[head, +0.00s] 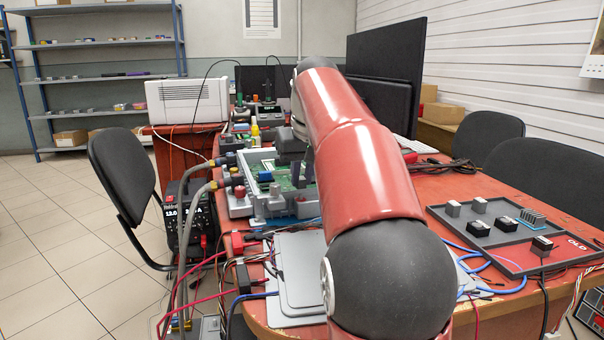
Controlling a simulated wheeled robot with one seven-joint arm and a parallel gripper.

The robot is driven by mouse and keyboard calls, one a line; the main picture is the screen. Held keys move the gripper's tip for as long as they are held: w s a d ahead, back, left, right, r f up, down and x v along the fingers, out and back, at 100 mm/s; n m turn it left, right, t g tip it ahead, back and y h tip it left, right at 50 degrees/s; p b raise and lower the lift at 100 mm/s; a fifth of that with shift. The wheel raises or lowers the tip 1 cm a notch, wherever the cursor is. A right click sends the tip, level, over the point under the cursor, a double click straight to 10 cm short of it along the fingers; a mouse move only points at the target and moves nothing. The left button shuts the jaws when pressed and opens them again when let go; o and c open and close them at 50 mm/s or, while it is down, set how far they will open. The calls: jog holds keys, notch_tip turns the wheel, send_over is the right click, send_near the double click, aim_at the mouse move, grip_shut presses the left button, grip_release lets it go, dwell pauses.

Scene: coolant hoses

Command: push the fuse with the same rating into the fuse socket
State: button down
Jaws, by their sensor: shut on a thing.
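My gripper (297,168) is over the open grey housing (268,208) with a green circuit board (262,168), at the middle of the table. My red arm hides much of the gripper. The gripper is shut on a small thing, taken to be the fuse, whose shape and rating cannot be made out. The fuse socket cannot be told apart among the parts on the board. A dark tray (470,243) at the right holds several small blocks with grey or black bodies. Their markings are too small to read. A red section of the tray is marked OLD.
Grey hoses (200,192) with brass fittings run into the housing's left side. Grey panels (300,275) and red and blue cables lie in front of it. A dark monitor (385,80) stands behind my arm. Black chairs (125,180) stand beside the table.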

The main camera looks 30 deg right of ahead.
jog(key=shift+f, duration=0.15)
jog(key=shift+f, duration=0.3)
jog(key=shift+f, duration=0.35)
dwell(2.5)
jog(key=c, duration=1.1)
grip_release()
notch_tip(320, 180, up, 7)
jog(key=p, duration=0.8)
jog(key=shift+r, duration=0.1)
